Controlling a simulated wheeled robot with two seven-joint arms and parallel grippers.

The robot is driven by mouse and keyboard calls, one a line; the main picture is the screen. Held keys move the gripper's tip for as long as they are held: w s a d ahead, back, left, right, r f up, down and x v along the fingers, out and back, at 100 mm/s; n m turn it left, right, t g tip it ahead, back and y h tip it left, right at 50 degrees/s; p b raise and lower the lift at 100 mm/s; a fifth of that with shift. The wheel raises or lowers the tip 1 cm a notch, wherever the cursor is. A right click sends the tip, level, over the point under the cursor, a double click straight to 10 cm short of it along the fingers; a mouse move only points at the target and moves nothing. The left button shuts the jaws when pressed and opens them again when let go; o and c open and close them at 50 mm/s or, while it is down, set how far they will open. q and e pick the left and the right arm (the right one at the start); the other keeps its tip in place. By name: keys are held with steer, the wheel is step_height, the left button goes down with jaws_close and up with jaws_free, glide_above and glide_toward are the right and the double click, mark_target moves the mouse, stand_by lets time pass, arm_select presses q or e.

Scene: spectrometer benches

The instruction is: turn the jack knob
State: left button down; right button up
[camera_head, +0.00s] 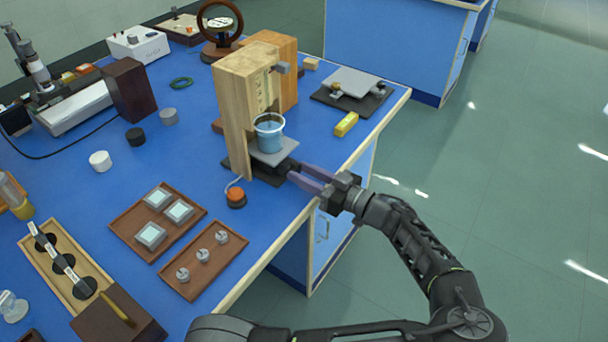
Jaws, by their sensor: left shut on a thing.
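A small lab jack with a grey top plate (279,151) and a dark base stands by the wooden stand (233,115) near the bench's right edge. My left gripper (297,173) reaches in from the right, low at the jack's side. Its purple fingers are shut on the jack knob, which they mostly hide. My right gripper is not in view.
An orange button (236,197) sits just left of the jack. A yellow block (346,124) and another plate on a dark base (352,82) are behind. The floor at right is clear.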

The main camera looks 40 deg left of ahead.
arm_select(q)
steer(key=shift+m, duration=1.9)
steer(key=c, duration=1)
jaws_free()
steer(key=shift+d, duration=0.1)
steer(key=shift+w+d+b, duration=0.15)
steer(key=shift+d+b, duration=0.45)
steer(key=shift+d, duration=3.25)
